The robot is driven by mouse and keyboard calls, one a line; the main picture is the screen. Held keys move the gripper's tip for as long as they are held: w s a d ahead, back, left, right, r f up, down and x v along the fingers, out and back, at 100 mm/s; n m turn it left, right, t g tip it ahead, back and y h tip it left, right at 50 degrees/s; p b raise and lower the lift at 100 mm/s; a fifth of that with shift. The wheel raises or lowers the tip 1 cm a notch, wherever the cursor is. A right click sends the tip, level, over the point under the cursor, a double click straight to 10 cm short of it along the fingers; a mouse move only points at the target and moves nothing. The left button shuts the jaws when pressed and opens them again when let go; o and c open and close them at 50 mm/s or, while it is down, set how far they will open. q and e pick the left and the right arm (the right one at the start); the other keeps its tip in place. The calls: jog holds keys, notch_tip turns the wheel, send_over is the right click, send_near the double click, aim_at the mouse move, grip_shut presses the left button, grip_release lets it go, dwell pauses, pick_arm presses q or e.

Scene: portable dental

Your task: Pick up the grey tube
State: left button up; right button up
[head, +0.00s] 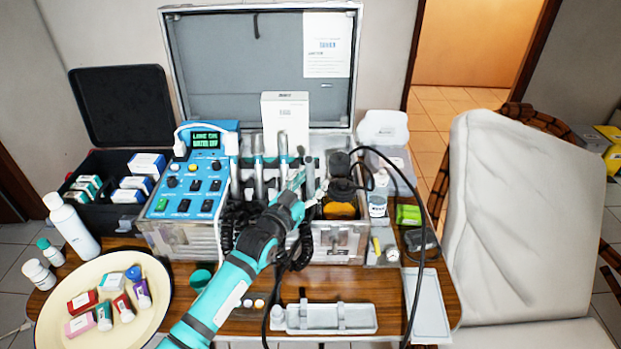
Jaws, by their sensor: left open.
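Several slim grey and silver upright tubes stand in a row in the open metal case, among them one left of my gripper (259,180) and a grey tube close by it (309,176). I cannot tell which one is the task's grey tube. My left gripper (304,184) reaches in from the lower left over the row, its fingers apart, small in the picture and partly overlapping the tubes. It appears to hold nothing; whether it touches a tube is unclear. My right gripper is not in view.
A blue control unit (190,190) stands left of the row. A dark bottle with amber content (341,203) and a looping black cable (424,220) are on the right.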

aim_at(307, 175)
pick_arm(q)
grip_shut()
dwell(0.3)
jog(key=shift+r, duration=0.1)
jog(key=shift+r, duration=0.6)
jog(key=shift+s+r+b, duration=0.2)
jog(key=shift+r+b, duration=0.2)
jog(key=shift+r, duration=0.75)
jog(key=s+a+r+b, duration=0.1)
jog(key=s+a, duration=0.3)
jog(key=s, duration=1.1)
jog(key=shift+r, duration=0.15)
